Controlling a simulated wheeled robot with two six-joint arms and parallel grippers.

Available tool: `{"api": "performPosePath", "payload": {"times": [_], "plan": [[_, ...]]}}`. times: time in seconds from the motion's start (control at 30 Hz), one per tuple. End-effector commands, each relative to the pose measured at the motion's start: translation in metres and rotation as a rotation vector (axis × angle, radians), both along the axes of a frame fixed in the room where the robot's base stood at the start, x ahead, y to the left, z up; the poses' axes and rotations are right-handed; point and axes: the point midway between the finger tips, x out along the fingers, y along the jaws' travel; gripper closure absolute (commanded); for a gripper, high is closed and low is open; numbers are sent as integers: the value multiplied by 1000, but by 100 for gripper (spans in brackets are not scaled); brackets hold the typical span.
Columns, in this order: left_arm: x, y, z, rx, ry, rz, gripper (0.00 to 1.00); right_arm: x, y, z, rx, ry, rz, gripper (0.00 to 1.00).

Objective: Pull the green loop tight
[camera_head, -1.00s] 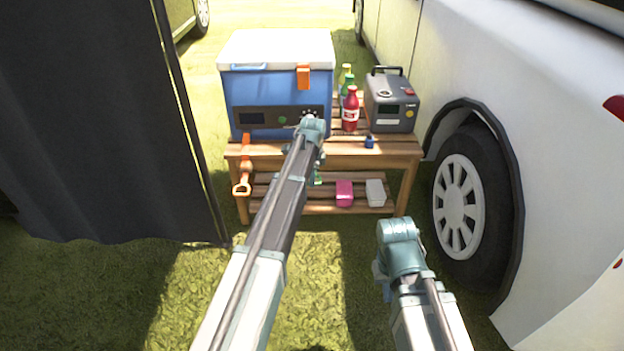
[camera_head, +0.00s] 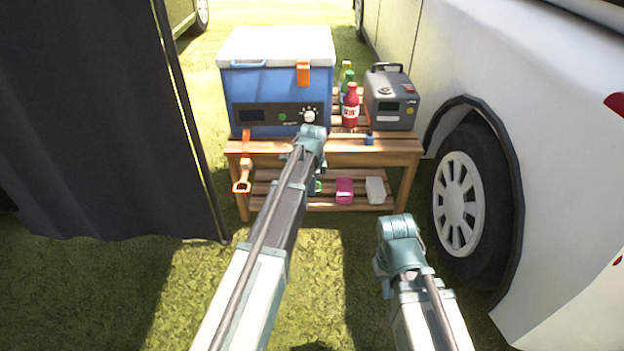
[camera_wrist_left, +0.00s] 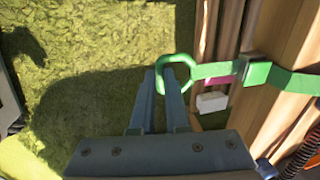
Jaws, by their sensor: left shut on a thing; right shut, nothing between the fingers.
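The green loop (camera_wrist_left: 175,56) is a ring at the end of a green strap (camera_wrist_left: 215,70) in the left wrist view. The strap runs right through a dark-framed buckle (camera_wrist_left: 256,71) on the wooden bench. My left gripper (camera_wrist_left: 161,76) is shut on the loop, with its fingertips at the ring's left and lower part. In the head view my left wrist (camera_head: 310,140) is in front of the bench and hides its fingers. A small green patch (camera_head: 318,186) shows beside it. My right gripper (camera_head: 398,250) is low, in front of the bench, away from the strap, its fingers hidden.
The wooden bench (camera_head: 350,155) carries a blue cooler (camera_head: 265,95), bottles (camera_head: 350,107) and a grey power box (camera_head: 392,100). An orange strap (camera_head: 243,180) hangs at its left. A pink item (camera_head: 344,190) lies below. A dark curtain (camera_head: 90,120) and white vehicle (camera_head: 550,130) flank the grass.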

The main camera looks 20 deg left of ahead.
Motion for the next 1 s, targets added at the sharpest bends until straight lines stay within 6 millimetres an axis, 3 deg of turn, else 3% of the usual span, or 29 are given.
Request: {"api": "performPosePath", "payload": {"times": [0.23, 0.27, 0.43, 0.77, 1.0], "plan": [[-6, -2, 0, -4, 12, -1, 100, 0, 0, 0, 0, 0, 0, 100], [-6, -2, -1, -5, 12, -1, 85, 0, 0, 0, 0, 0, 0, 100], [-5, -2, 0, -3, 11, -1, 56, 0, 0, 0, 0, 0, 0, 100], [-4, -1, 1, -3, 9, 0, 56, 0, 0, 1, 0, 0, 0, 100], [-5, -2, 14, -2, 8, 0, 56, 0, 0, 14, 0, 1, 0, 100]]}}
